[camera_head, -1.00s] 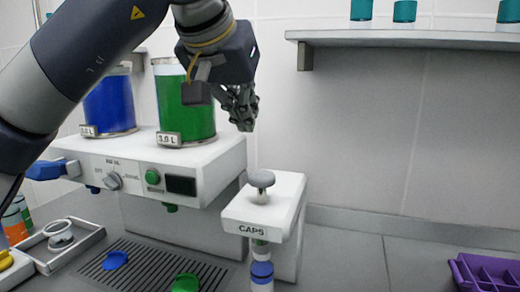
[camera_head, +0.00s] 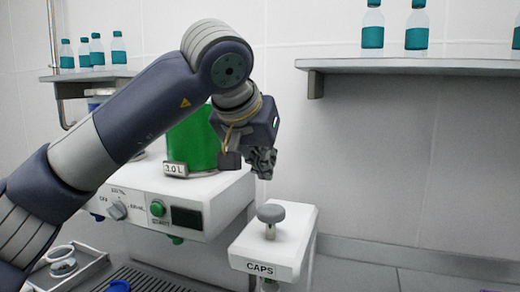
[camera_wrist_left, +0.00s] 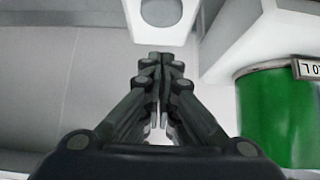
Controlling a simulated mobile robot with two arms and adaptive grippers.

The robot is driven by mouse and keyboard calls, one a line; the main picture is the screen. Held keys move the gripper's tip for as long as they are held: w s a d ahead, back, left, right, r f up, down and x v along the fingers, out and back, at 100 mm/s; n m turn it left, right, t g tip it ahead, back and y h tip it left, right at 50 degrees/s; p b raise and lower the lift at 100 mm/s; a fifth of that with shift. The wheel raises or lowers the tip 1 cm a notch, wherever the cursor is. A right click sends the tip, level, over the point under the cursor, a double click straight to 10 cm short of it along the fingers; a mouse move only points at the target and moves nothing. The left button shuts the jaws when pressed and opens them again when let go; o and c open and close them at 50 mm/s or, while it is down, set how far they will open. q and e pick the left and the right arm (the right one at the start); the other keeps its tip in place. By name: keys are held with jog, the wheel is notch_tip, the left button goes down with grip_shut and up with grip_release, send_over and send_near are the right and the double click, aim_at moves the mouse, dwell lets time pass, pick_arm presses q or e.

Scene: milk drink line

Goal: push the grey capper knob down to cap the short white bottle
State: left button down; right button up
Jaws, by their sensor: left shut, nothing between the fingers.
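The grey capper knob (camera_head: 271,213) is a rounded cap on a short stem, standing up on top of the white CAPS unit (camera_head: 262,250). In the left wrist view the knob (camera_wrist_left: 161,11) shows at the top edge, beyond the fingertips. My left gripper (camera_head: 265,176) is shut and empty, pointing down just above the knob, with a small gap between them. Its closed fingers also fill the middle of the left wrist view (camera_wrist_left: 161,62). The short white bottle is not in view; the area under the capper is cut off by the frame's bottom edge. My right gripper is not in view.
The white dispenser (camera_head: 210,190) with a green tank (camera_head: 192,140) stands left of the capper, behind my left arm. A wall shelf (camera_head: 400,66) holding teal-labelled bottles hangs at the upper right. The counter right of the capper looks clear.

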aim_at(269, 210)
pick_arm(q)
jog(key=x, duration=0.4)
jog(key=shift+p, duration=0.4)
notch_tip(269, 210, down, 2)
jog(key=shift+w+f, duration=0.1)
jog(key=shift+f, duration=0.9)
